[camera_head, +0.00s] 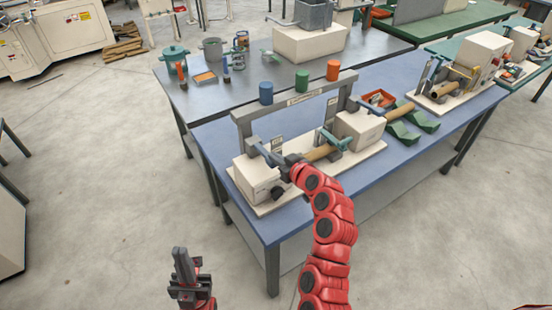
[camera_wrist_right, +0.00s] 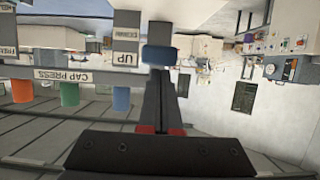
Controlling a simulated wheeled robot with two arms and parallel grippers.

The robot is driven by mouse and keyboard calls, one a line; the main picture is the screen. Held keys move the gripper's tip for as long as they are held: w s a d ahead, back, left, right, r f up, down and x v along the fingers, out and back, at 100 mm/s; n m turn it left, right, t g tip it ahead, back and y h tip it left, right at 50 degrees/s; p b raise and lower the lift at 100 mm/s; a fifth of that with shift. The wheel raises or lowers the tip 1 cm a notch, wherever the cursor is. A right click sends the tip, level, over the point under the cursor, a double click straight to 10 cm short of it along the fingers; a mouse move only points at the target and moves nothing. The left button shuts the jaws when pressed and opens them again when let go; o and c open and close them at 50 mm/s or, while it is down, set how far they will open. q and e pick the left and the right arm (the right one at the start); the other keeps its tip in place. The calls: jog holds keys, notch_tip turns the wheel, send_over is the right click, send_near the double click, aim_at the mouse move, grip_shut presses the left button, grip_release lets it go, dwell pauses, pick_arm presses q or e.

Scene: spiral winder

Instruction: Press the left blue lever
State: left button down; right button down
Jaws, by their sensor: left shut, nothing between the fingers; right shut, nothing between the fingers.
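The winder (camera_head: 262,180) on the blue table has two white blocks with a brown tube between them. The left blue lever (camera_head: 264,152) is at the left block, partly covered by my right gripper (camera_head: 284,160). My right gripper is shut and empty. A teal lever (camera_head: 330,140) is at the right block. My left gripper (camera_head: 184,264) is shut and empty, low in front of the table and away from the winder.
A grey frame (camera_head: 243,126) with blue, green and orange cylinders on top stands behind the winder. Green holders (camera_head: 403,131) and a red tray (camera_head: 378,98) are to its right. A grey table with cups is behind. Floor to the left is clear.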

jog(key=f+t+b, duration=0.1)
jog(key=b, duration=0.4)
jog(key=f+t+y+b, duration=0.1)
jog(key=f+b, duration=0.1)
jog(key=b, duration=0.4)
jog(key=f+t+b, duration=0.1)
jog(key=b, duration=0.4)
jog(key=shift+s+d+f+b, duration=0.2)
jog(key=shift+s+f+b, duration=0.1)
jog(key=shift+s+f, duration=0.1)
jog(key=shift+y, duration=0.3)
jog(key=s+d+r+b, duration=0.1)
jog(key=s+d+r, duration=0.4)
jog(key=s, duration=0.4)
jog(key=shift+d, duration=0.2)
jog(key=shift+r, duration=0.15)
